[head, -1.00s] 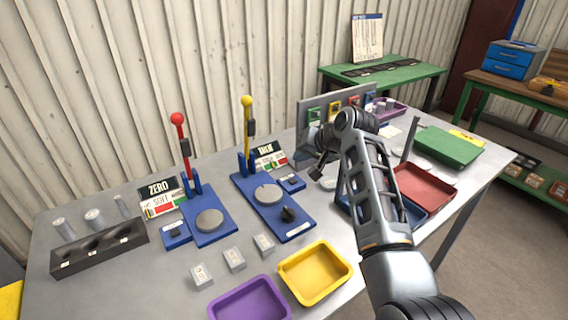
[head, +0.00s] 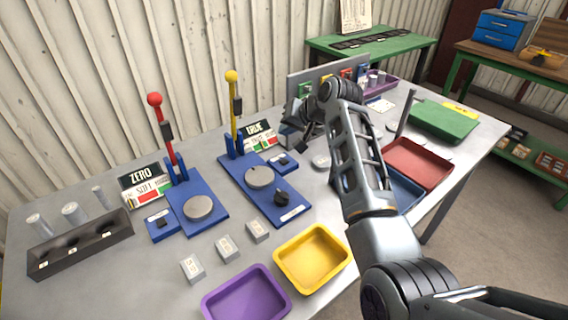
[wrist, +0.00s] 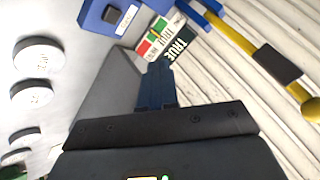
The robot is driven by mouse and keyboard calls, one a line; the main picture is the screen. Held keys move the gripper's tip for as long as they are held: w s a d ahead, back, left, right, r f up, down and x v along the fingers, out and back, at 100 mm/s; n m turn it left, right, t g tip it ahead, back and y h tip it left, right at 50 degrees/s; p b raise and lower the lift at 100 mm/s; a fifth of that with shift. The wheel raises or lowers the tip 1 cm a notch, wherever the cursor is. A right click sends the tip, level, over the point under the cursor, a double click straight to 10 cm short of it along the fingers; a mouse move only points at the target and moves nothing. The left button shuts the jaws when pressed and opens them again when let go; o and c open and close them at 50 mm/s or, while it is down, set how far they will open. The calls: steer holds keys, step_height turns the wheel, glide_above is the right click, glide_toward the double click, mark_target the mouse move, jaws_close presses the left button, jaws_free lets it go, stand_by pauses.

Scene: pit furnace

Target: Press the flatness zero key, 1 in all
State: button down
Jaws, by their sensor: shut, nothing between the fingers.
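A blue base (head: 268,190) with a yellow-knobbed lever (head: 233,110) carries a round grey plate (head: 259,177). Its small blue box with a black key (head: 283,161) stands beside a card reading TRUE (head: 258,135). That key also shows at the top of the wrist view (wrist: 112,14). Another black key (head: 161,223) is on a blue box by the red-levered base (head: 198,212) and the ZERO card (head: 143,178). I cannot read which key is for flatness. My gripper (head: 303,142) is shut and empty, to the right of the TRUE card; its fingertips (wrist: 160,68) show below that card in the wrist view.
A grey panel (head: 297,82) stands behind my gripper. Yellow (head: 312,258) and purple (head: 246,295) trays lie at the front, with several grey blocks (head: 227,249) beside them. A red tray (head: 418,162) is right of my arm. A dark holder (head: 80,244) is at left.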

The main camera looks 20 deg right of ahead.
steer(key=b, duration=0.4)
glide_above(287, 162)
step_height(287, 162, down, 5)
steer(key=shift+f, duration=0.1)
steer(key=shift+f+b, duration=0.45)
steer(key=shift+f, duration=0.6)
stand_by(0.8)
steer(key=shift+f, duration=0.4)
steer(key=shift+f, duration=0.4)
stand_by(0.5)
stand_by(0.4)
steer(key=shift+r+p, duration=0.55)
steer(key=shift+r, duration=0.25)
steer(key=shift+r, duration=0.15)
